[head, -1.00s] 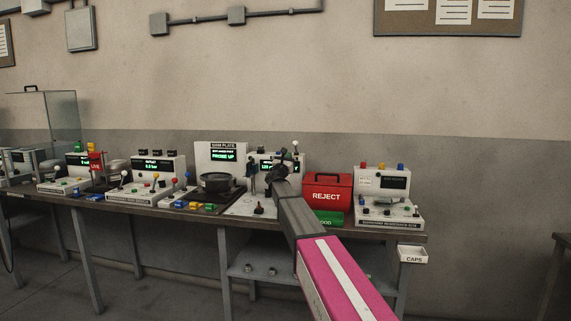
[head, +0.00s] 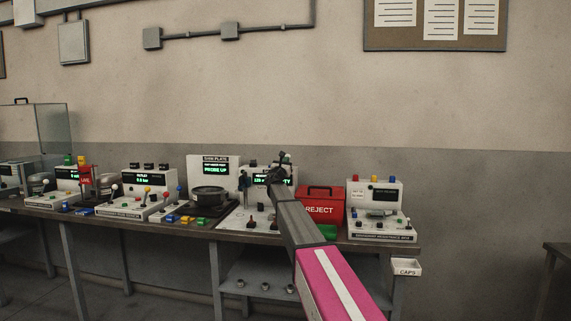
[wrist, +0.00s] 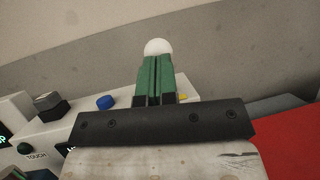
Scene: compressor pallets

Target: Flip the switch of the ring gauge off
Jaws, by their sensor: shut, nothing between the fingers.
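No label that I can read names the ring gauge, so I cannot tell for sure which instrument it is. My gripper (head: 281,157) is at the white instrument with a green-lit display (head: 262,178), right of the shim plate station. In the wrist view the green fingers of my gripper (wrist: 156,60) are shut together and empty. A white ball (wrist: 157,46) shows just beyond their tips; I cannot tell whether they touch. A dark rocker switch (wrist: 48,101) and a blue button (wrist: 105,102) sit on the white housing to the left.
The shim plate station (head: 214,165) stands left of my arm. A red reject box (head: 320,207) is close on the right, then a white resistance tester (head: 383,229). A caps tray (head: 407,268) hangs off the bench's right end.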

